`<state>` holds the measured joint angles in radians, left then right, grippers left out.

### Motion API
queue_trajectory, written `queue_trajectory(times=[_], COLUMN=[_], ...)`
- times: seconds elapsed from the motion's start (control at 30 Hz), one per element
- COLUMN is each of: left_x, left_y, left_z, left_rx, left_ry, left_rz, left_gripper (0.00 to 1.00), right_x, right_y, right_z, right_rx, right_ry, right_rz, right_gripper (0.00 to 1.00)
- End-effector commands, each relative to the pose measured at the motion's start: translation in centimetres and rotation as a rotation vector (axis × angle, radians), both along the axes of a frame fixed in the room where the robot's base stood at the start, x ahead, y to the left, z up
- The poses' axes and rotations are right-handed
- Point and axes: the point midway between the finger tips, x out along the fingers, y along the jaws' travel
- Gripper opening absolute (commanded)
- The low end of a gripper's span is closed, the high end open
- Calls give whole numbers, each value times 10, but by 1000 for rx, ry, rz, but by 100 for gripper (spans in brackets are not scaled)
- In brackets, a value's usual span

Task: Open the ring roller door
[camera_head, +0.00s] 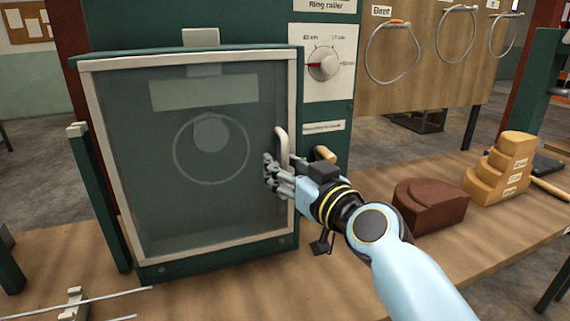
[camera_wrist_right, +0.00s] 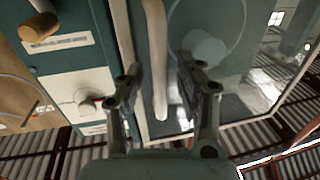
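The ring roller door (camera_head: 270,215) is a clear panel in a pale frame on the green ring roller machine (camera_head: 270,20). It appears closed. A pale upright handle (camera_head: 281,146) sits on the door's right side. My right gripper (camera_head: 270,173) is at the handle's lower part. In the right wrist view, the handle (camera_wrist_right: 155,60) runs between the spread fingers of the right gripper (camera_wrist_right: 158,82), with gaps visible on both sides. A ring shows through the door panel (camera_wrist_right: 232,75). My left gripper is not in view.
A dial (camera_head: 323,64) and a wooden knob (camera_head: 325,154) are right of the door. A brown block (camera_head: 430,205) and a stepped wooden block (camera_head: 500,168) stand on the bench (camera_head: 335,285). Metal rods (camera_head: 75,303) lie at front left. Rings hang on a board (camera_head: 420,85).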

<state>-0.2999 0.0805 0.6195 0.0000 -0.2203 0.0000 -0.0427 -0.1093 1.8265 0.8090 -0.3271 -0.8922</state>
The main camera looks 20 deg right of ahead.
Motion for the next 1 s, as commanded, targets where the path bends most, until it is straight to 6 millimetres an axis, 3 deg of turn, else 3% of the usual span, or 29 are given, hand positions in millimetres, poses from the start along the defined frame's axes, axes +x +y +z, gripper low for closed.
queue_trajectory(times=[0.2,0.5,1.0], left_x=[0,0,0], left_y=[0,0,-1], left_z=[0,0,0], left_rx=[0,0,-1], left_ry=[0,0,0], left_rz=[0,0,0], left_gripper=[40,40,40], right_x=[0,0,0], right_y=[0,0,0], right_z=[0,0,0], right_rx=[0,0,0], right_ry=[0,0,0], right_rz=[0,0,-1], right_gripper=[36,0,0])
